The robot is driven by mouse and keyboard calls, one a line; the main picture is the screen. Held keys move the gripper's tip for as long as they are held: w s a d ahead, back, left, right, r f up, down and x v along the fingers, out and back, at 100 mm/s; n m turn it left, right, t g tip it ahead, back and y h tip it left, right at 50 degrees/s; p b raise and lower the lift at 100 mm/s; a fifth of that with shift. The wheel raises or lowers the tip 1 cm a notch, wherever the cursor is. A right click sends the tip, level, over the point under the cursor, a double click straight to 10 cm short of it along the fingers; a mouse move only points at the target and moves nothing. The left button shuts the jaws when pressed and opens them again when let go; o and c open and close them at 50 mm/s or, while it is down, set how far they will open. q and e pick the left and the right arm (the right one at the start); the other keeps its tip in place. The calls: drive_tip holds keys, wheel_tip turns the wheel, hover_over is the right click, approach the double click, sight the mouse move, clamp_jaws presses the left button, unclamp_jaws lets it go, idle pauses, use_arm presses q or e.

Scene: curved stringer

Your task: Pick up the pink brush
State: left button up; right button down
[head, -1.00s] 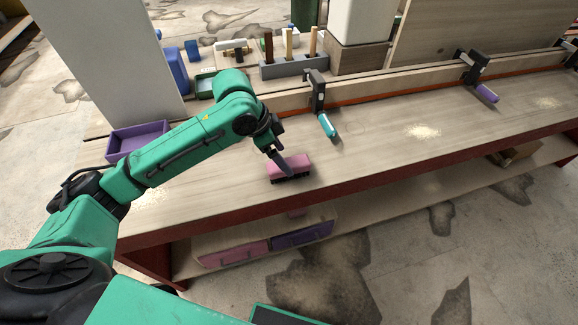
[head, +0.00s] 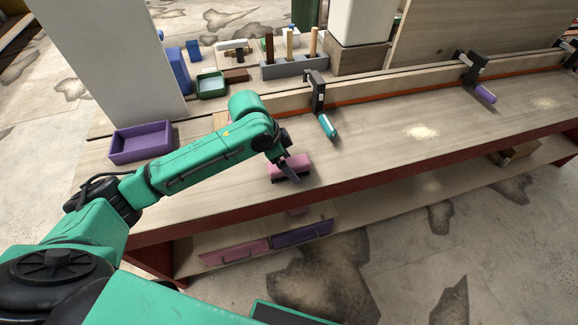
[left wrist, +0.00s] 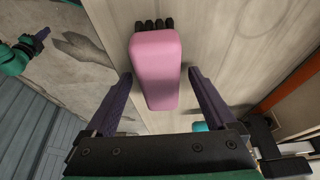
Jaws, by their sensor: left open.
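The pink brush (head: 291,164) lies on the workbench near its front edge, with dark bristles along its lower side. In the left wrist view the pink brush (left wrist: 157,65) shows its smooth pink top, with black bristle tufts at its far end. My left gripper (head: 288,169) is at the brush in the head view. In the left wrist view my left gripper (left wrist: 160,78) is open, with one finger on each side of the brush's near part and a visible gap on both sides. Whether the fingertips reach down to the bench cannot be told.
A purple tray (head: 140,143) is on the bench's left end. A clamp with a teal handle (head: 327,126) stands behind the brush, and one with a purple handle (head: 485,94) farther right. A tool block (head: 288,67) stands behind. The bench (head: 400,150) is clear right of the brush.

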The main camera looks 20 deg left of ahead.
sight(289, 163)
use_arm(q)
clamp_jaws()
drive_tip(key=shift+b, duration=0.5)
wheel_tip(289, 163, up, 20)
drive_tip(key=shift+r+p, duration=0.25)
drive_tip(key=shift+p, duration=0.05)
